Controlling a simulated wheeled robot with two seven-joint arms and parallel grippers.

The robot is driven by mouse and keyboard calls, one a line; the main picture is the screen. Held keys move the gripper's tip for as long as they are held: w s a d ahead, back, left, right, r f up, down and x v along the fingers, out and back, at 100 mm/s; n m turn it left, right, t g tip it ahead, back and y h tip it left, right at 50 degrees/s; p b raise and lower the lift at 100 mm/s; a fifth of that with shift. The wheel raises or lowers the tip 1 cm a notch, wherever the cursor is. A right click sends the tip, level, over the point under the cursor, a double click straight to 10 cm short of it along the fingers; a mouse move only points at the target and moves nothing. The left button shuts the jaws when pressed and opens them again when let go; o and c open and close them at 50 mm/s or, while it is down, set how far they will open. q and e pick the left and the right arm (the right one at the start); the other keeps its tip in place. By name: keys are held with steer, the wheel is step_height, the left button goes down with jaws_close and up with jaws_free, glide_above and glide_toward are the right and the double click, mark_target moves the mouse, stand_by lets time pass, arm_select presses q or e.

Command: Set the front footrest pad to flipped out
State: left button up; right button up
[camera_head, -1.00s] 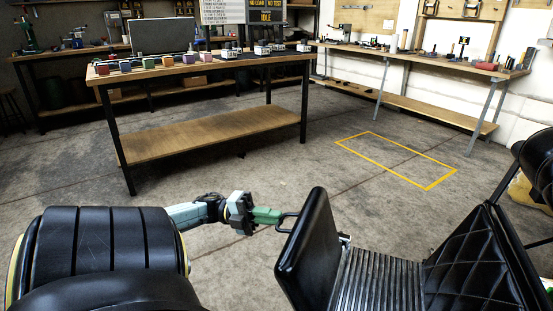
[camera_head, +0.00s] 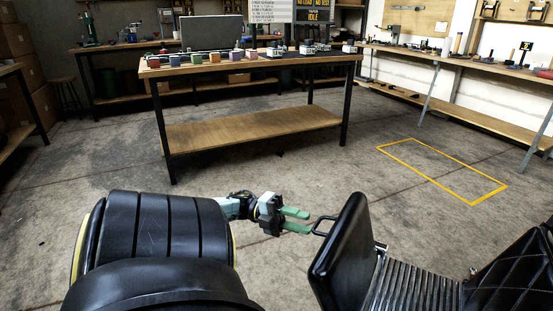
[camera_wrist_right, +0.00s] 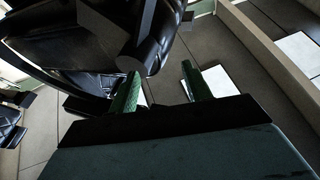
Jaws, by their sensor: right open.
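The black footrest pad (camera_head: 343,250) stands steeply tilted at the front end of the barber chair in the head view. A thin dark loop handle (camera_head: 322,226) sticks out from its left face. Nothing shows between the fingers. In the right wrist view my right gripper (camera_wrist_right: 160,70) is open, with its green fingers apart near black chair parts (camera_wrist_right: 85,40). No hold on them shows.
The chair's ribbed section (camera_head: 410,285) and quilted black part (camera_head: 515,270) lie right of the pad. A workbench (camera_head: 250,130) with small coloured blocks stands behind. A yellow floor outline (camera_head: 440,170) is at right. The floor between is clear.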

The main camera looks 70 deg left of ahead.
arm_select(q)
steer(key=b+v, duration=0.3)
steer(key=v, duration=0.8)
arm_select(e)
steer(key=shift+s+d+r+t+y, duration=0.1)
steer(key=shift+s+r+t+y, duration=0.15)
steer(key=shift+s+r+t, duration=0.55)
steer(key=shift+s+d+r+t+y, duration=0.1)
steer(key=shift+s+r+t+y, duration=0.15)
steer(key=shift+r+t, duration=0.55)
steer(key=shift+s+d+r+t+y, duration=0.15)
steer(key=shift+s+r+t, duration=0.4)
steer(key=shift+t, duration=0.55)
arm_select(q)
steer(key=shift+w, duration=0.15)
